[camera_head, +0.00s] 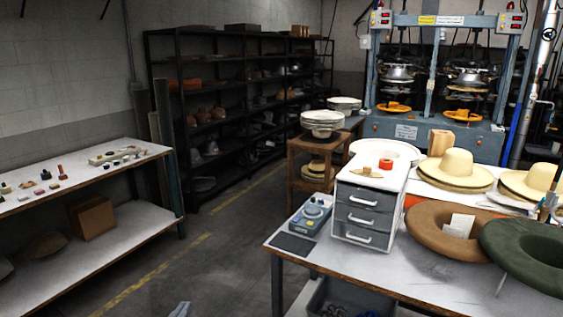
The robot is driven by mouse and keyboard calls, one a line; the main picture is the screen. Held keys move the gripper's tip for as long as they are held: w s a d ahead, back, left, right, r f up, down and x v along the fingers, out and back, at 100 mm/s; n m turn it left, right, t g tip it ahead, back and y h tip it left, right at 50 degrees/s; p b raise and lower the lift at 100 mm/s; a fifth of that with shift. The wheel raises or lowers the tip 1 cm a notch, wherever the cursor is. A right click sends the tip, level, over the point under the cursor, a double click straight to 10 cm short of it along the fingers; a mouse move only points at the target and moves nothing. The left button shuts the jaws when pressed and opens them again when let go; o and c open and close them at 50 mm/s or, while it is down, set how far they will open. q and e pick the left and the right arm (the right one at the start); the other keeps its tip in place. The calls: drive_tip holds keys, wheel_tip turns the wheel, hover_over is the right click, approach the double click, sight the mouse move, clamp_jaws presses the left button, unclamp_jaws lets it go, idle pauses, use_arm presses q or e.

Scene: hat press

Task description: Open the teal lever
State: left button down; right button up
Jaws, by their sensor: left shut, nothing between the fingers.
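I cannot pick out a teal lever with certainty. A blue-grey hat press (408,129) stands at the back right, with two metal press heads and orange rings below them. A small blue-grey control box (311,214) with knobs sits on the front left part of the white work table; its small parts are hard to make out. The tip of my left gripper (180,310) just shows at the bottom edge, over the floor, shut and empty, well apart from the table and the press. My right gripper is out of view.
The white work table (384,275) holds a drawer unit (366,216), straw hats (454,165), and brown (437,220) and green (520,247) hats. A workbench (79,177) with small tools stands left. Dark shelves (193,70) stand behind. The floor between is clear.

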use_arm(q)
drive_tip(key=f, duration=0.2)
drive_tip(key=s+f, duration=0.1)
drive_tip(key=f, duration=0.1)
drive_tip(key=shift+s+f, duration=0.1)
drive_tip(key=shift+f, duration=0.25)
idle(0.3)
